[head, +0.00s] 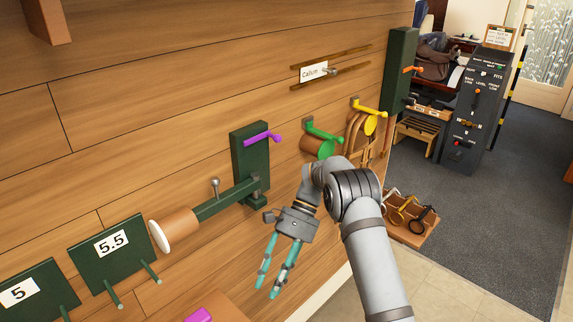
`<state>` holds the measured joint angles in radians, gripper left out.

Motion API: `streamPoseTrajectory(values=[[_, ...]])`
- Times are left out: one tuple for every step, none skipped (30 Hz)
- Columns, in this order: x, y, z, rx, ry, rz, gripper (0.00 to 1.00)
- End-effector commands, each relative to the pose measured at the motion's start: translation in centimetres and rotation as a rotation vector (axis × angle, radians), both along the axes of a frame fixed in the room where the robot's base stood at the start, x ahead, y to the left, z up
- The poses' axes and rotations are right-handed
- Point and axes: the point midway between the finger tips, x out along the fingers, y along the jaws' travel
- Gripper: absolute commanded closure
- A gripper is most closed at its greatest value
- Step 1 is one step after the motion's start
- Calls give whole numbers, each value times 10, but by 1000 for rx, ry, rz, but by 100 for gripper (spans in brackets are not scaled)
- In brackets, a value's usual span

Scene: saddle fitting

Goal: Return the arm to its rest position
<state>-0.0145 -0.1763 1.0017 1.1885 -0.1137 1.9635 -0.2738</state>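My gripper (271,279) hangs in front of the wooden wall in the head view, fingers pointing down and slightly left. Its two teal fingers are apart, with nothing visible between them. My arm (370,240) comes up from the bottom right and bends at a raised joint near the middle of the picture. The gripper is to the right of and below the dark green bracket with a purple lever (262,137), apart from it in the picture.
A wooden cylinder with a white end (163,234) sits on a green bar left of my gripper. Green plates marked 5 (38,295) and 5.5 (112,250) carry pegs. A green-fronted cylinder (318,146) and leather straps (361,135) hang behind my arm. A purple item (199,315) is low. Open floor (480,225) lies right.

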Motion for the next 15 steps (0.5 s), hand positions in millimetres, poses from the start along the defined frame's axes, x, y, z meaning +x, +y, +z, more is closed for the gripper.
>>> streamPoseTrajectory(values=[[5, -3, 4, 0, -3, -2, 66], [8, -4, 7, 1, -3, -1, 66], [11, -7, 10, 0, -4, -1, 66], [13, -8, 13, 0, -4, -3, 66], [15, -9, 15, -1, -3, -4, 66], [8, -6, 11, -1, 3, 1, 66], [6, -4, 8, 0, 4, 2, 66], [3, -3, 6, 0, 4, 2, 66], [0, -1, 2, -1, 3, 1, 66], [-3, 1, -1, 0, 4, 1, 66], [-6, 3, -4, 0, 4, 2, 66], [-9, 5, -8, 0, 3, 1, 66], [-13, 7, -13, 0, 3, 2, 66], [-17, 10, -16, 0, 4, 1, 66], [-21, 13, -21, -1, 4, 0, 66]])
